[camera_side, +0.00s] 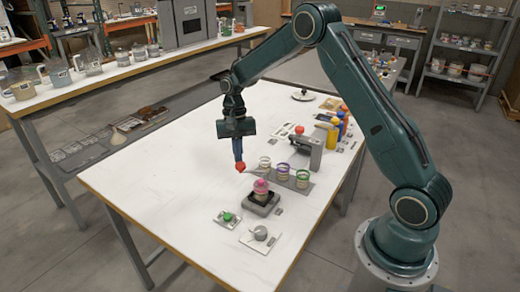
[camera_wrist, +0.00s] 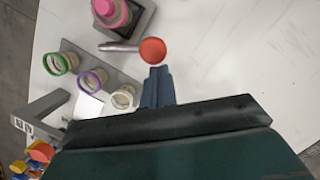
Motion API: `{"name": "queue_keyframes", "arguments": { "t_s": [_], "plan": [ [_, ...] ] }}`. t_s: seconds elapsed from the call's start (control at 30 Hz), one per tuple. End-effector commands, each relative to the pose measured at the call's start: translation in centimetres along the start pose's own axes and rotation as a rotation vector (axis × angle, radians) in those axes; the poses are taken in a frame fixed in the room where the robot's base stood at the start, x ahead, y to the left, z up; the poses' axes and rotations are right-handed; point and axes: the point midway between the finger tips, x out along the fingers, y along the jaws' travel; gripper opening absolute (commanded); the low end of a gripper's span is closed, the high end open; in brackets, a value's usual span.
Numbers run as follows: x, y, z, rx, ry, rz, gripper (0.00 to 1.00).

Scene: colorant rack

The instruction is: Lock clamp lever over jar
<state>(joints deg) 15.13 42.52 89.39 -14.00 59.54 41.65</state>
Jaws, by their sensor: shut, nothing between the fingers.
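The pink-topped jar (camera_side: 261,187) stands upright on a dark grey clamp base (camera_side: 260,205) on the white table; the jar also shows at the top of the wrist view (camera_wrist: 114,12). The clamp lever is a grey rod (camera_wrist: 118,46) ending in a red ball knob (camera_wrist: 152,50), and sticks out beside the jar. The knob shows in the side view (camera_side: 240,167) too. My gripper (camera_side: 238,159) points down with its blue fingers (camera_wrist: 156,72) shut and empty, right at the knob. Whether they touch it I cannot tell.
A grey rack with green-, purple- and white-rimmed jars (camera_wrist: 92,82) stands close by. Behind it are a grey dispenser (camera_side: 312,150) and yellow, red and blue bottles (camera_side: 333,131). A green button (camera_side: 228,216) and small round pot (camera_side: 261,233) lie in front. The table's left is clear.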

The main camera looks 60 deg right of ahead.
Motion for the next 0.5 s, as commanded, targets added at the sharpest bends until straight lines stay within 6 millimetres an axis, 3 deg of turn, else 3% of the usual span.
{"name": "queue_keyframes", "arguments": {
  "t_s": [0.5],
  "plan": [
    [0.9,-1.6,3.9,-0.477,-0.001,0.121,0.00]
  ]
}}
